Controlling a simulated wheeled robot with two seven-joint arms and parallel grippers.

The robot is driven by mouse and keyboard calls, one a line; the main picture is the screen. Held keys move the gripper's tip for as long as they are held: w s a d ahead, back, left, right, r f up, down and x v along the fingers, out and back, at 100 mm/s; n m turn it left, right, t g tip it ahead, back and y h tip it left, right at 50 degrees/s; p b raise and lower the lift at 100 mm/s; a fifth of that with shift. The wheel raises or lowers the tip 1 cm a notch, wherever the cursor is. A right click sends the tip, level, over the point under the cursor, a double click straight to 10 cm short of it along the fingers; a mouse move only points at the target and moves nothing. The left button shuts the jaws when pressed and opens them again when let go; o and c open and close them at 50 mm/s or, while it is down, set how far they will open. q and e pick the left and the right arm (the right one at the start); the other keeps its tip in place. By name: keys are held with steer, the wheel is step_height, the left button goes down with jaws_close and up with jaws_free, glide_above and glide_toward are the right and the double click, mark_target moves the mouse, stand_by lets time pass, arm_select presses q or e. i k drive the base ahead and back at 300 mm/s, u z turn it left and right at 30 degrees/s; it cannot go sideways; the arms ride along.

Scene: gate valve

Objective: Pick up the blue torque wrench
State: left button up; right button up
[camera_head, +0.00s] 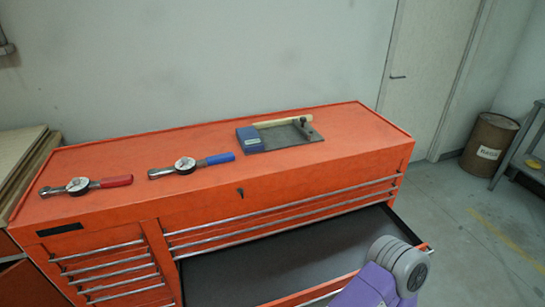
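The blue torque wrench (192,165) lies flat on the top of the orange tool chest (300,180), left of the middle. It has a silver head at its left end, a round dial and a blue handle pointing right. A second torque wrench with a red handle (86,185) lies to its left, apart from it. Neither of my grippers is in view. A purple and grey link of my arm shows at the bottom right, low in front of the chest and well away from both wrenches.
A blue box on a dark plate with a wooden-handled tool (283,135) sits right of the blue wrench. A wide drawer (290,262) stands open at the chest's front. A rusty barrel (489,143) stands at the right.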

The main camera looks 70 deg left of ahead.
mark_target(154, 173)
steer(key=z, duration=0.55)
steer(key=k, duration=1.1)
steer(key=u, duration=0.8)
